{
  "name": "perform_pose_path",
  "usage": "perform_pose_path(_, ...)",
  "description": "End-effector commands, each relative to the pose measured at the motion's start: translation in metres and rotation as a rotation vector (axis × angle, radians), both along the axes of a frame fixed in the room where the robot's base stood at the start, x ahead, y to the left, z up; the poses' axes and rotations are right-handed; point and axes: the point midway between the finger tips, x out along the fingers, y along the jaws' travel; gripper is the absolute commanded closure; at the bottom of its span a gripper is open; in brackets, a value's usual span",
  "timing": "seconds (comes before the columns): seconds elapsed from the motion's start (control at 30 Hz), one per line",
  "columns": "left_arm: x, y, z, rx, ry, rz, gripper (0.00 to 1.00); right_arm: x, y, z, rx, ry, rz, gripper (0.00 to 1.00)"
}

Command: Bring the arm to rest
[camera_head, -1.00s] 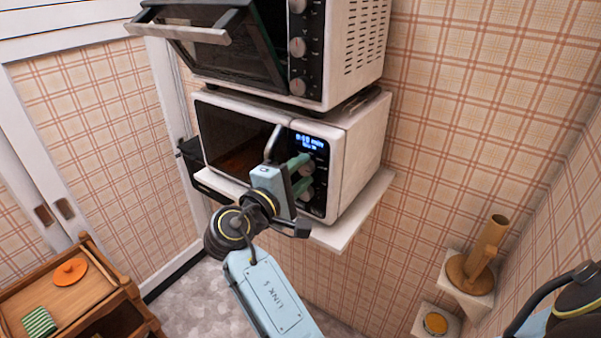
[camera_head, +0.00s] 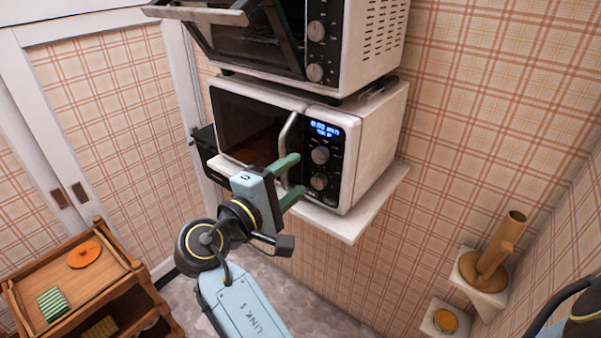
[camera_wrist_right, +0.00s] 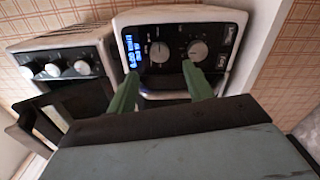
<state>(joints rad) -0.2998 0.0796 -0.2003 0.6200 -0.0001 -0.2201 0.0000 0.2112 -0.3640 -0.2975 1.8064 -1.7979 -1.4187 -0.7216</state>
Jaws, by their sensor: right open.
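My right gripper (camera_head: 297,175) is in front of the lower control panel of a white microwave (camera_head: 372,150). Its two green fingers are apart, with nothing between them. In the right wrist view the same open fingers (camera_wrist_right: 160,92) point toward the panel's knobs and the microwave handle (camera_wrist_right: 165,94). In the head view the fingertips overlap the lower end of the handle (camera_head: 287,135); I cannot tell whether they touch anything. The microwave door looks shut and its blue display (camera_head: 325,130) is lit. My left gripper is not in view.
The microwave stands on a white wall shelf (camera_head: 345,228). A toaster oven (camera_head: 375,40) with its door (camera_head: 225,45) hanging open sits above. A wooden cart (camera_head: 85,295) stands at lower left. Small wall shelves (camera_head: 482,275) are at right. Floor shows below the microwave shelf.

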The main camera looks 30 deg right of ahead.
Motion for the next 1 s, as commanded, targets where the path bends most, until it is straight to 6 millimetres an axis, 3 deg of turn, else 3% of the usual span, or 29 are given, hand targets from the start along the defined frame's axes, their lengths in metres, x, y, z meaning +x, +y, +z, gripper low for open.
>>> perform_pose_path(0.5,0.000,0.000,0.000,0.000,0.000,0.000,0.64,0.000,0.001,-0.001,0.000,0.002,0.003,0.49)
perform_pose_path(0.63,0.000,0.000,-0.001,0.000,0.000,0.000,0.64,0.011,0.006,-0.025,0.009,0.036,0.060,0.49)
perform_pose_path(0.77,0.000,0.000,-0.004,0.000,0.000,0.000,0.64,0.034,0.018,-0.095,0.065,0.126,0.209,0.49)
perform_pose_path(0.87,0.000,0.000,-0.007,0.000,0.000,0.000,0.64,0.043,0.031,-0.171,0.156,0.211,0.339,0.49)
perform_pose_path(1.0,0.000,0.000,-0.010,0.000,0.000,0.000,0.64,0.032,0.045,-0.277,0.327,0.319,0.471,0.49)
